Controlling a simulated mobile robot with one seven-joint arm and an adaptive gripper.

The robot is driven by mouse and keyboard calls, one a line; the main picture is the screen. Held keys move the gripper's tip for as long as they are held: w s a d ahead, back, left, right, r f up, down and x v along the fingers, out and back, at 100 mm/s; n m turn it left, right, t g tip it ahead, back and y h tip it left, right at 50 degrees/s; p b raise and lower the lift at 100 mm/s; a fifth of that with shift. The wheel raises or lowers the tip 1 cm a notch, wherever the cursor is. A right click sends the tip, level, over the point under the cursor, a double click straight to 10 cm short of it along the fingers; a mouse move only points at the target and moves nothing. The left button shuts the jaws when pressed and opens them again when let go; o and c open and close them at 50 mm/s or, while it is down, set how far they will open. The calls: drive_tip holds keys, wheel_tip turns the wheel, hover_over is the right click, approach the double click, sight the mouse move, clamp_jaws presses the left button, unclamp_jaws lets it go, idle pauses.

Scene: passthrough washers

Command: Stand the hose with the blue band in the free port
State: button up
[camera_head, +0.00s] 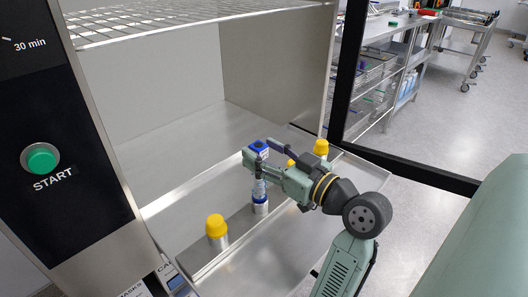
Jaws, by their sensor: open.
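The hose with the blue band (260,189) stands upright, with a blue top and a clear bluish body. Its lower end is at a silver port (260,207) on the raised metal strip in the tray; I cannot tell how deep it sits. My gripper (262,159) is open, with its fingers around the upper part of the hose, just below the blue top. The fingers hide part of the hose, and I cannot tell whether they touch it.
Yellow-capped ports stand on the same strip, one at the near left (216,228) and one at the far right (321,148); another is partly hidden behind my arm. The chamber (170,90) with a wire rack (150,18) is behind. A dark frame post (347,70) stands right.

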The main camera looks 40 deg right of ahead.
drive_tip(key=s, duration=1.1)
drive_tip(key=shift+s+d, duration=0.35)
drive_tip(key=shift+d, duration=0.1)
drive_tip(key=s, duration=0.5)
drive_tip(key=shift+d, duration=0.2)
wheel_tip(320, 180, up, 6)
drive_tip(key=p, duration=0.4)
idle(0.6)
